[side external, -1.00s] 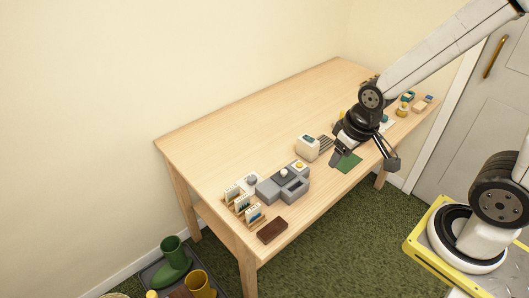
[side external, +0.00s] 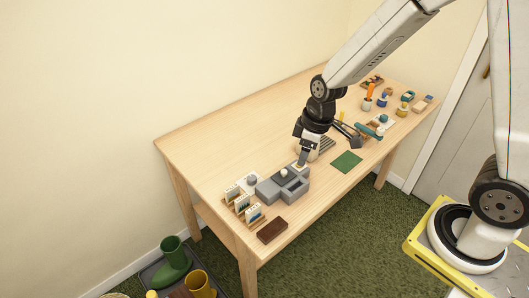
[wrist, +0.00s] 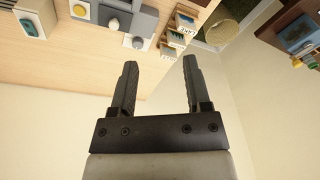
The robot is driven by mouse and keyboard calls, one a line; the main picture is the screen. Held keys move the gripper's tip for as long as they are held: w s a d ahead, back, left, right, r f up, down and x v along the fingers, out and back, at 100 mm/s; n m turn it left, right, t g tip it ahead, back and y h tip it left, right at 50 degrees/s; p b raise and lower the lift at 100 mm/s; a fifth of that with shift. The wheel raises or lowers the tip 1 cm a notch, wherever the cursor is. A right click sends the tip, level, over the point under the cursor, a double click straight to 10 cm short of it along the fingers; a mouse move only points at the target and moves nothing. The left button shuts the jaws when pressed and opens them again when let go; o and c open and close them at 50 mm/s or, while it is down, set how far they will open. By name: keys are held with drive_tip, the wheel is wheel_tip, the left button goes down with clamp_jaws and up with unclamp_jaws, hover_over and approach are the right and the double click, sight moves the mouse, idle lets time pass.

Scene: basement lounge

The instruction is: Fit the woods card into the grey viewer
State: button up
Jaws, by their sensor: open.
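The grey viewer (side external: 285,184) sits near the table's left front, with a white knob on top; part of it shows at the top of the wrist view (wrist: 122,14). Several picture cards stand upright in small wooden holders just left of it, including a front card (side external: 253,215) and a rear card (side external: 232,193). They also show in the wrist view (wrist: 178,36), but I cannot tell which is the woods card. My gripper (wrist: 160,64) is open and empty. In the side view my gripper (side external: 304,158) is above the table by the viewer's back right corner, partly covering a pale box.
A dark brown block (side external: 272,230) lies at the front left edge. A green mat (side external: 346,162) lies right of the viewer. Tools and small containers (side external: 383,101) crowd the far right. The table's back left (side external: 225,145) is clear.

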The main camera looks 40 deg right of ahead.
drive_tip(key=w+a+f+n+g+y, duration=0.1)
drive_tip(key=w+a+f+n, duration=0.2)
drive_tip(key=w+f+n, duration=0.25)
drive_tip(key=n+y, duration=0.2)
drive_tip(key=n, duration=0.5)
approach(242, 197)
drive_tip(key=f, duration=0.2)
drive_tip(key=shift+w+a+f+m+g, duration=0.2)
drive_tip(key=shift+a+f+m+g, duration=0.05)
drive_tip(key=shift+f+g, duration=0.05)
drive_tip(key=shift+x, duration=1.3)
drive_tip(key=shift+a, duration=0.1)
drive_tip(key=shift+x, duration=2.55)
drive_tip(key=shift+a+r, duration=0.1)
clamp_jaws()
